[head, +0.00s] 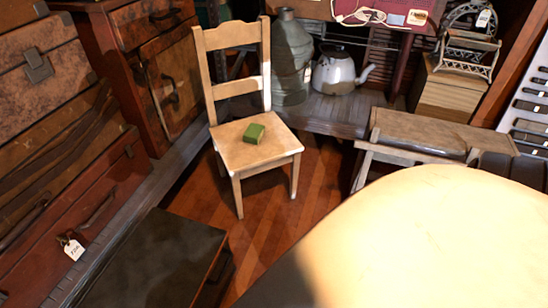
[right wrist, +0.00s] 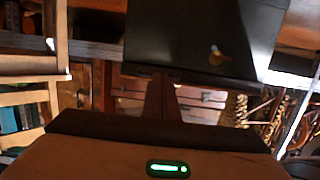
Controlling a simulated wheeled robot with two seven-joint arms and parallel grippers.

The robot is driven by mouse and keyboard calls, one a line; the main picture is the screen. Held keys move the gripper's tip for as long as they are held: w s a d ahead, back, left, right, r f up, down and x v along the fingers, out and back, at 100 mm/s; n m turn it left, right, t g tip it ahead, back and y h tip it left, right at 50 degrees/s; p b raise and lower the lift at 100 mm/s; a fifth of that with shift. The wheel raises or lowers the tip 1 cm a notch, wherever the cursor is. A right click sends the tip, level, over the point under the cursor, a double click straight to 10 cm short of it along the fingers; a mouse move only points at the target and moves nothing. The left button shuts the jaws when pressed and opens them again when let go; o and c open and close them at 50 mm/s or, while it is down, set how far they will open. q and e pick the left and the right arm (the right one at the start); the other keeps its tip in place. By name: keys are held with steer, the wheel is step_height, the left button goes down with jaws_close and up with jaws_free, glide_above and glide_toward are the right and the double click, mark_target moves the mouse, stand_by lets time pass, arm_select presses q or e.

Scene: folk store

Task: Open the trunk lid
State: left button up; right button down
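A dark, flat-topped trunk (head: 155,262) stands on the floor at the bottom left of the head view. Its top lies flat and looks closed, and the frame's lower edge cuts it off. In the right wrist view a dark panel (right wrist: 195,30) with a small tan patch fills the top middle; I cannot tell for sure that it is the same trunk. My right gripper (right wrist: 164,75) shows there with its fingers together and nothing visible between them. The fingertips appear near the panel's lower edge; contact cannot be told. My left gripper is not in view.
A wooden chair (head: 255,150) with a green block (head: 253,133) on its seat stands beyond the trunk. Stacked brown suitcases (head: 60,150) line the left side. A low bench (head: 440,132) stands at right. Some wooden floor (head: 265,215) is free around the chair.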

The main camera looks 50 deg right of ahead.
steer(key=b, duration=0.2)
glide_toward(214, 269)
step_height(214, 269, down, 2)
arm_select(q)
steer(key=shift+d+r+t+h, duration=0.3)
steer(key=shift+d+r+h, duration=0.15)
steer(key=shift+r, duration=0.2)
arm_select(e)
steer(key=shift+w+d+f, duration=0.1)
steer(key=shift+w+d, duration=0.1)
steer(key=shift+w, duration=0.1)
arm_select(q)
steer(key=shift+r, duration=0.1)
arm_select(e)
steer(key=shift+w, duration=0.1)
stand_by(1.1)
steer(key=shift+w+a, duration=0.2)
steer(key=shift+w, duration=0.2)
steer(key=shift+w+a, duration=0.1)
steer(key=shift+w, duration=0.1)
steer(key=shift+r+x, duration=0.2)
steer(key=shift+x, duration=0.9)
steer(key=shift+r+x, duration=0.2)
steer(key=shift+x, duration=0.85)
steer(key=shift+s, duration=0.25)
